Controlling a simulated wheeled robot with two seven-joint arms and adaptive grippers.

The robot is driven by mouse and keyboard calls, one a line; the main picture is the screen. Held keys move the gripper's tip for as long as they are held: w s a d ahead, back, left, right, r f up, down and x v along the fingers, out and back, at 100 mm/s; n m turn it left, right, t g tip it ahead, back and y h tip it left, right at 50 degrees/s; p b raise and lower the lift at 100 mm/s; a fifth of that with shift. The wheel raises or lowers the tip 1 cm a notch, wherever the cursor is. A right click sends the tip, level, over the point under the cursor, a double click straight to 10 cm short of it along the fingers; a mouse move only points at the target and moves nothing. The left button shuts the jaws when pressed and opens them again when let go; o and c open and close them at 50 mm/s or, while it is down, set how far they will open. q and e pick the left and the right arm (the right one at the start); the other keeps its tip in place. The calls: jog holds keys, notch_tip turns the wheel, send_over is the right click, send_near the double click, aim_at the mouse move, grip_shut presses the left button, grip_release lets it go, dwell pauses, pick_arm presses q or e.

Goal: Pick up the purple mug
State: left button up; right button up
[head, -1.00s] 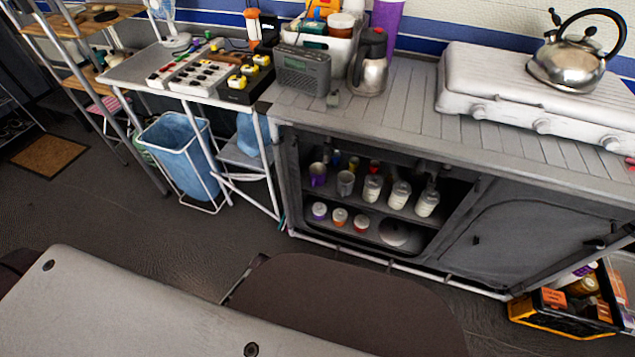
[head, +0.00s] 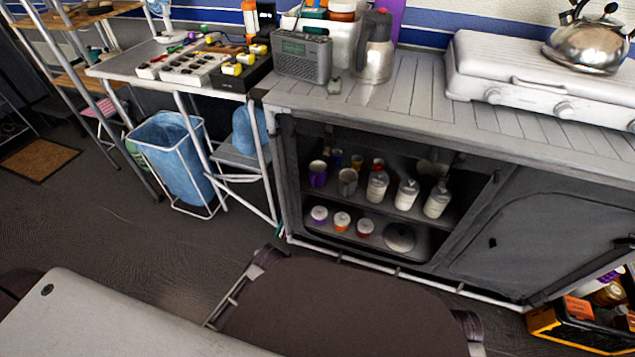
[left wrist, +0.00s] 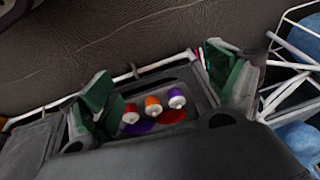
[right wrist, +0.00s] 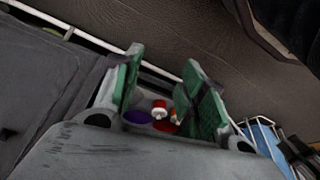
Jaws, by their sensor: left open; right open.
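The purple mug (head: 318,174) stands at the left end of the upper shelf in the open cabinet, beside a grey mug (head: 347,181). Neither gripper shows in the head view. In the left wrist view my left gripper (left wrist: 163,88) has its green-padded fingers spread wide with nothing between them. Purple and red patches show there too; I cannot tell whether the purple one is the mug.
White bottles (head: 406,194) stand right of the mugs. Lidded jars (head: 342,221) and a round lid (head: 399,237) occupy the lower shelf. A brown chair (head: 340,310) and grey table (head: 110,320) are in front of the cabinet. Floor (head: 130,230) is clear at left.

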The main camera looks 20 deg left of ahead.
pick_arm(q)
jog(key=w+d+r+n+t+y+b, duration=0.1)
jog(key=w+t, duration=0.3)
jog(key=w, duration=0.4)
jog(key=w+d+r+n+t+y+b, duration=0.2)
jog(key=w+r+t+b, duration=0.1)
jog(key=w, duration=0.6)
jog(key=w+d+r+n+t+y+b, duration=0.1)
jog(key=w+r+n+t+y+b, duration=0.1)
jog(key=w+t+b, duration=0.2)
jog(key=shift+w+d+r+t, duration=0.3)
jog(key=shift+w+t, duration=0.8)
jog(key=shift+w, duration=1.1)
pick_arm(e)
jog(key=a+f+t+y, duration=0.3)
jog(key=a+f+y, duration=0.1)
jog(key=a, duration=0.4)
jog(key=shift+s+a+f+t, duration=0.3)
jog(key=shift+s+a+f, duration=0.1)
jog(key=shift+f, duration=0.3)
